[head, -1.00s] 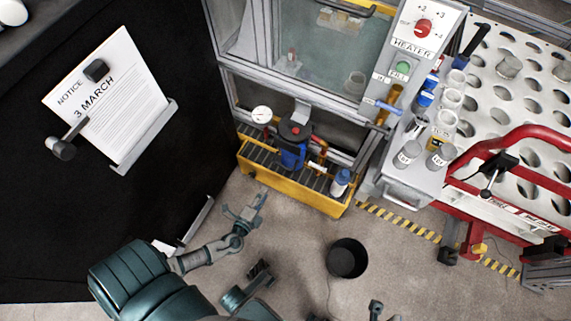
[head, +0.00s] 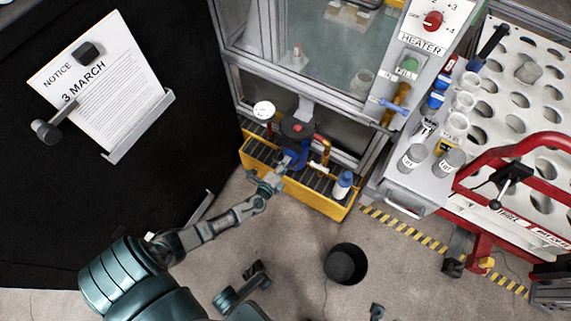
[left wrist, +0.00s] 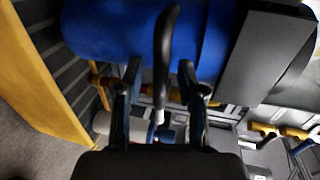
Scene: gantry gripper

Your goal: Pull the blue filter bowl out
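The blue filter bowl (head: 297,158) hangs under a dark round head with a red centre (head: 297,128), above the yellow trough. In the left wrist view, the bowl (left wrist: 110,30) fills the top, with a black curved handle (left wrist: 166,50) in front of it. My left gripper (head: 277,178) is at the bowl's near side. Its two fingers (left wrist: 160,82) are apart, one on each side of the handle, with gaps visible; I cannot tell whether either touches. Jointed parts of mine show at the bottom of the head view; I cannot tell whether they include my right gripper.
A gauge (head: 263,110) and copper pipe (head: 322,158) flank the bowl. A black bucket (head: 346,264) stands on open floor. A grey cart (head: 405,190) is on the right.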

